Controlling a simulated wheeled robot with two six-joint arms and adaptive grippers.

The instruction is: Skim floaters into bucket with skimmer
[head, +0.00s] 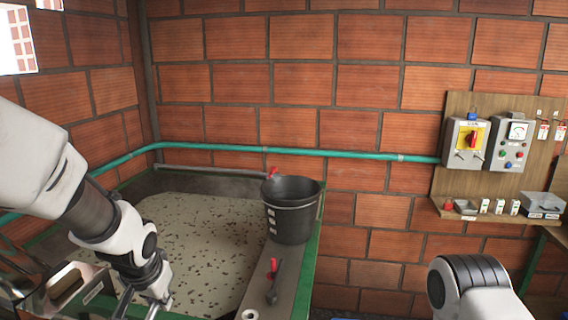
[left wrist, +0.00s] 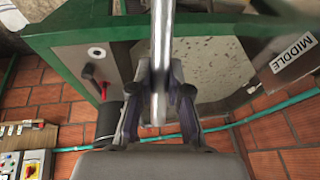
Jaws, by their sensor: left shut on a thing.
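The tank (head: 34,258) holds cloudy beige liquid with many dark floaters (head: 205,245) spread over its surface. A black bucket (head: 291,222) with white labels stands upright on the ledge at the tank's right; its inside looks dark and its contents cannot be told. My left gripper (head: 142,306) is low over the tank's near side, left of the bucket. In the left wrist view it (left wrist: 160,100) is shut on a silver rod (left wrist: 161,45), seemingly the skimmer's handle. The skimmer's head is not visible. My right arm shows at lower right, but its gripper is out of frame.
A red-handled lever (head: 274,282) and a white ring (head: 250,314) are on the ledge in front of the bucket. A metal piece (head: 68,285) is at left; a "MIDDLE" label (left wrist: 291,52) shows in the wrist view. A teal pipe (head: 300,152) runs along the brick wall.

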